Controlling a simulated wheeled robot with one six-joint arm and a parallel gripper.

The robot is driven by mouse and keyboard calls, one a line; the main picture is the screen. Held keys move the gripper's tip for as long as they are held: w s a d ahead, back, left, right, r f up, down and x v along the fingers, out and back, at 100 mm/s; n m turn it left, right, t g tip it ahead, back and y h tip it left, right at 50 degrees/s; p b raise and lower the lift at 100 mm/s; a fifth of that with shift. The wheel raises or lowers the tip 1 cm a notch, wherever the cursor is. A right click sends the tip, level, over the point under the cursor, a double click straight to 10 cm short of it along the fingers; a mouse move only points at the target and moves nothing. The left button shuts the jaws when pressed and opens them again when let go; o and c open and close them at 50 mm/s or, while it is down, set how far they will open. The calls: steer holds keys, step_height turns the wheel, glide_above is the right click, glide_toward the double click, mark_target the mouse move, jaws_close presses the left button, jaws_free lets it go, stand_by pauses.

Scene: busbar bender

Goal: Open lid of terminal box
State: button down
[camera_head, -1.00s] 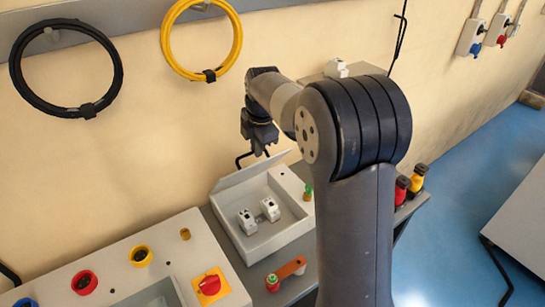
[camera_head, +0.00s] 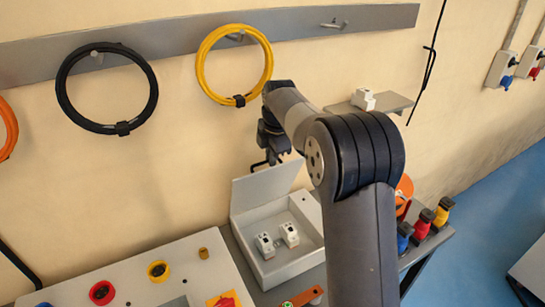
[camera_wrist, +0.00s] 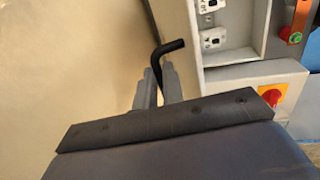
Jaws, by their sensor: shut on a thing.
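The terminal box (camera_head: 283,268) is an open grey tray on the bench against the wall, with two white terminal parts (camera_head: 277,240) inside. Its grey lid (camera_head: 262,190) stands raised along the back side, inner face showing. My gripper (camera_head: 270,158) is behind the lid's upper edge, by a bent black handle (camera_head: 257,165). In the wrist view my gripper (camera_wrist: 160,82) is shut on the black lid handle (camera_wrist: 168,48), whose bent end sticks out beyond the fingers. The box (camera_wrist: 246,52) is to the right there, and the lid (camera_wrist: 178,35) shows steeply foreshortened.
Black (camera_head: 68,80) and yellow (camera_head: 203,72) cable loops hang on the wall rail above. A small shelf (camera_head: 390,103) with a white part is right of my arm. A control panel (camera_head: 130,277) with coloured rings stands left of the box. Several coloured connectors (camera_head: 423,224) stand at the right.

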steer(key=c, duration=1.9)
jaws_free()
steer(key=shift+a+f, duration=0.1)
steer(key=shift+f, duration=0.55)
steer(key=shift+o, duration=0.9)
steer(key=shift+w, duration=0.2)
steer(key=shift+o, duration=1)
steer(key=shift+s+r, duration=0.15)
steer(key=shift+r, duration=0.05)
steer(key=b+v, duration=0.1)
steer(key=v, duration=0.9)
steer(key=shift+r, duration=0.45)
